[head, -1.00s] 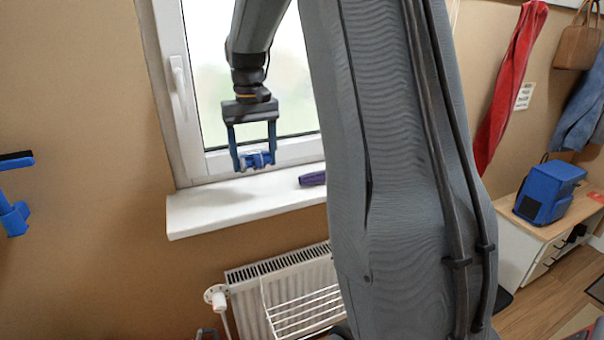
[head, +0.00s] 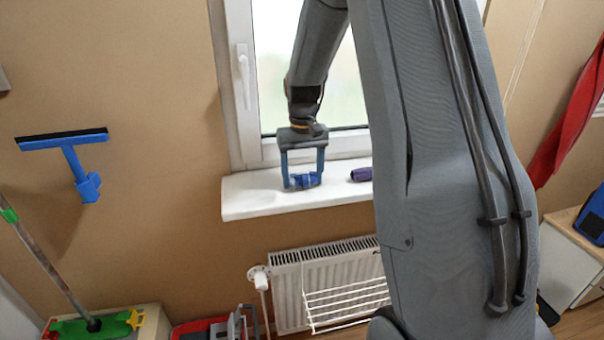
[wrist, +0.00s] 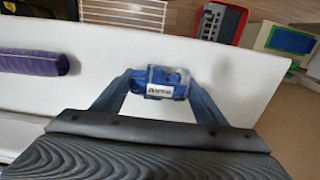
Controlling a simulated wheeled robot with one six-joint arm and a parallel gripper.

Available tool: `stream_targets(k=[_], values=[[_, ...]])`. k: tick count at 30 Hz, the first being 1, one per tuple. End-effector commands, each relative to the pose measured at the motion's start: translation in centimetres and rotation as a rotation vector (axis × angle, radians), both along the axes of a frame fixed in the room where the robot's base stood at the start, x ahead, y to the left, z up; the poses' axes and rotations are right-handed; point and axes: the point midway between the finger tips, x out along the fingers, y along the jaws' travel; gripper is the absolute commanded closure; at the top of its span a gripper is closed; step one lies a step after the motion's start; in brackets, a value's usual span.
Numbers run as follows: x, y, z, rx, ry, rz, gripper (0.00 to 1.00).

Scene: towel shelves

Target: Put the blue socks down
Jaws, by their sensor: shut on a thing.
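The blue socks (head: 301,181) are a small blue bundle with a white label band. My gripper (head: 302,183) is shut on them, one finger on each side. In the head view they are at the white window sill (head: 245,203), left of a purple object. In the wrist view the socks (wrist: 165,82) sit between the fingertips of my gripper (wrist: 163,85), label facing the camera, with the white sill (wrist: 100,110) behind them. I cannot tell whether the socks touch the sill.
A purple roll-like object (head: 361,174) lies on the sill to the right. A radiator (head: 330,285) with a white wire rack (head: 345,302) is below. A blue squeegee (head: 75,160) hangs on the left wall. Bare sill lies left of the socks.

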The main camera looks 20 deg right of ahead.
Motion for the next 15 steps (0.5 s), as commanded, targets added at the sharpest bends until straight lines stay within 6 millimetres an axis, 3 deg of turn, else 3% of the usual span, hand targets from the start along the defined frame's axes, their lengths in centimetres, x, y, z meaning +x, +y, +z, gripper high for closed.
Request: stream_targets(k=[11, 12, 15], values=[[0.04, 0.02, -0.45, 0.0, -0.001, 0.0, 0.56], [0.05, 0.02, -0.39, 0.0, -0.002, 0.0, 0.28], [0.04, 0.01, -0.36, 0.0, -0.002, 0.0, 0.16]])
